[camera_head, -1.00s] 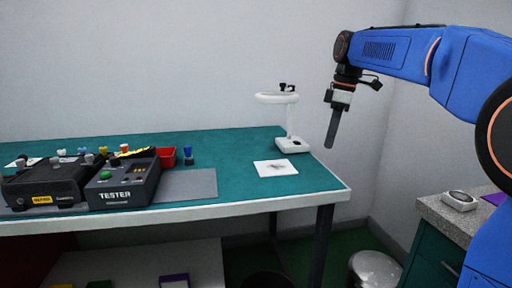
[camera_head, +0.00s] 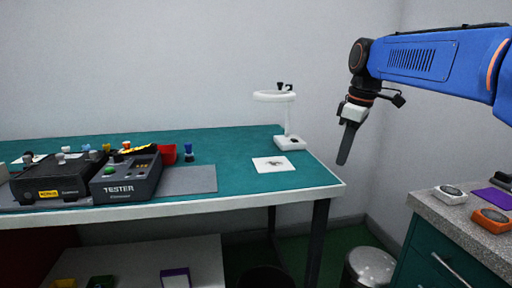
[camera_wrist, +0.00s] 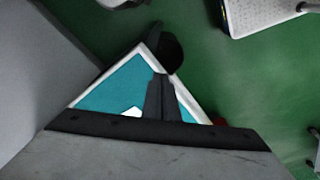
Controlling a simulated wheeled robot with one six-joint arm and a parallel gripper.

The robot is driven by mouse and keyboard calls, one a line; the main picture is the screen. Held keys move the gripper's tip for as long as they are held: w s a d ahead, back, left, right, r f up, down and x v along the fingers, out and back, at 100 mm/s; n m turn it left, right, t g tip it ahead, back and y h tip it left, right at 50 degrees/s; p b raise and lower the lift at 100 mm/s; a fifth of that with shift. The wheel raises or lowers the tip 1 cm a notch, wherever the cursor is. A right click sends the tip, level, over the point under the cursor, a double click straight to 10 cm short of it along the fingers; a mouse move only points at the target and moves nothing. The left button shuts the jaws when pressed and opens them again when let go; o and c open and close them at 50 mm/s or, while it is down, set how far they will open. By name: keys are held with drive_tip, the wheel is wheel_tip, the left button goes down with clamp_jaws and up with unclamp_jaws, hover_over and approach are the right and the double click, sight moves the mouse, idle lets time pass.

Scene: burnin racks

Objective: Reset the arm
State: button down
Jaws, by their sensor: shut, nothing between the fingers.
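My gripper (camera_head: 345,157) hangs from my blue arm at the right of the head view, pointing down and slightly left. Its fingers are together and hold nothing. It is in the air to the right of the green-topped workbench (camera_head: 232,205), above the level of the bench top and apart from it. In the wrist view the dark closed fingers (camera_wrist: 160,95) show in front of a corner of the green bench top.
On the bench stand a black tester (camera_head: 124,180), a dark unit beside it, a red bin (camera_head: 168,154) and a white ring-lamp stand (camera_head: 289,142). A grey-topped cabinet (camera_head: 455,212) stands at right. A metal bin (camera_head: 368,268) is on the floor between.

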drive_tip(key=s+d+f+m+t, duration=0.1)
drive_tip(key=s+f+m, duration=0.4)
drive_tip(key=s+f, duration=0.6)
drive_tip(key=s+d+f+m+t+h, duration=0.1)
drive_tip(key=s+d+f+m, duration=0.3)
drive_tip(key=s+f, duration=0.7)
drive_tip(key=s+m+t, duration=0.1)
drive_tip(key=s+m, duration=0.1)
drive_tip(key=s, duration=0.2)
drive_tip(key=shift+s, duration=0.4)
